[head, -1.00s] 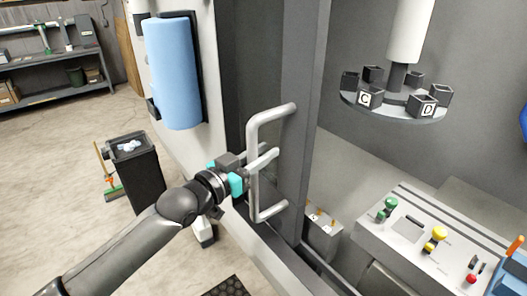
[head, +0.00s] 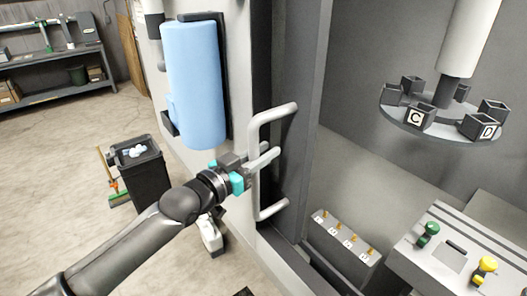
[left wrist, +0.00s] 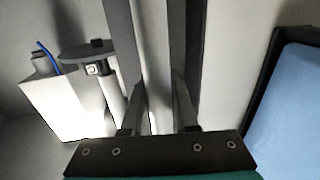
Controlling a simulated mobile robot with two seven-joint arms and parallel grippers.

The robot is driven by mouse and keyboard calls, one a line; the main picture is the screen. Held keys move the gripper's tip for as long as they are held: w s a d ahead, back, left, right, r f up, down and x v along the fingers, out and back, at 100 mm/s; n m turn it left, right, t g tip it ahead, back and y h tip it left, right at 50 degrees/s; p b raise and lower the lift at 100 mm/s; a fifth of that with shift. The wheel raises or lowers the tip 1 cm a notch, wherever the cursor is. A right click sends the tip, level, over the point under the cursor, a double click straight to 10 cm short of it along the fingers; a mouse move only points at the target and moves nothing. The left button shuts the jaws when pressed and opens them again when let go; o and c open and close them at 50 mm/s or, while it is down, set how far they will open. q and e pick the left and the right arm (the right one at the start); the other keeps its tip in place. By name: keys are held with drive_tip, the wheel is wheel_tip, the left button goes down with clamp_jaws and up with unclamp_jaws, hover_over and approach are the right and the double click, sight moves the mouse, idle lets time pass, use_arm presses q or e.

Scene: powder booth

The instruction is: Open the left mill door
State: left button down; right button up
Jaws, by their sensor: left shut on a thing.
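The left mill door (head: 306,100) is a dark grey panel with a pale D-shaped handle (head: 254,135). To its right the booth interior shows through a wide opening. My left gripper (head: 258,165), with teal parts, is shut on the upright bar of this handle, about midway along it. In the left wrist view the two fingers (left wrist: 157,100) stand on either side of the pale handle bar (left wrist: 156,55). The exact contact is partly hidden in the head view. My right gripper is not in view.
A blue roll (head: 195,85) hangs on the wall left of the door. A black bin (head: 143,175) stands on the floor. Inside the booth are a carousel with lettered cups (head: 432,126), a labelled box (head: 340,245) and a panel with green and yellow knobs (head: 445,255).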

use_arm(q)
drive_tip(key=c, duration=0.7)
unclamp_jaws()
drive_tip(key=shift+s, duration=0.1)
drive_tip(key=shift+b+v, duration=0.9)
drive_tip(key=shift+v, duration=6.7)
